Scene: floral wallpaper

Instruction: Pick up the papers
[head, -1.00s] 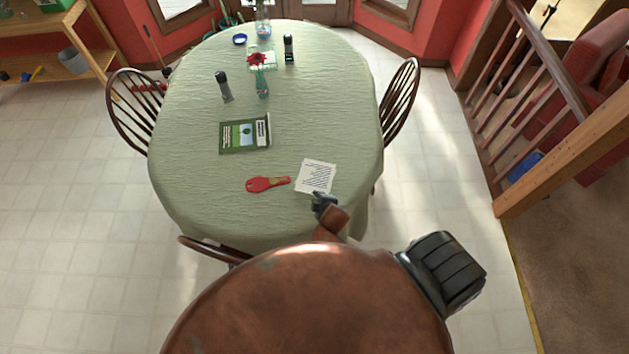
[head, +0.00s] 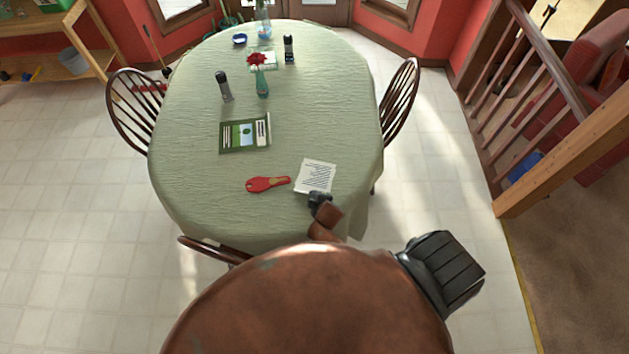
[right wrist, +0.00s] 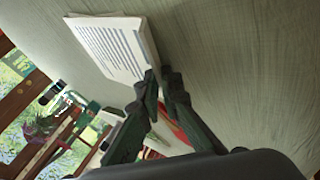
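The papers (head: 316,175) are a thin white stack with printed lines, near the front right of the green-clothed table (head: 210,180). They also show in the right wrist view (right wrist: 108,45), with the edge of the stack visible. My right gripper (head: 317,199) is at their near edge in the head view. In the right wrist view its fingertips (right wrist: 162,78) are close together at the corner of the stack, which runs in between them. It looks shut on the papers, though the contact is partly hidden by the fingers. My left gripper is not in view.
A red paddle-like object (head: 267,184) lies just left of the papers. A green book (head: 243,135) lies farther back. Wooden chairs (head: 400,100) flank the table.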

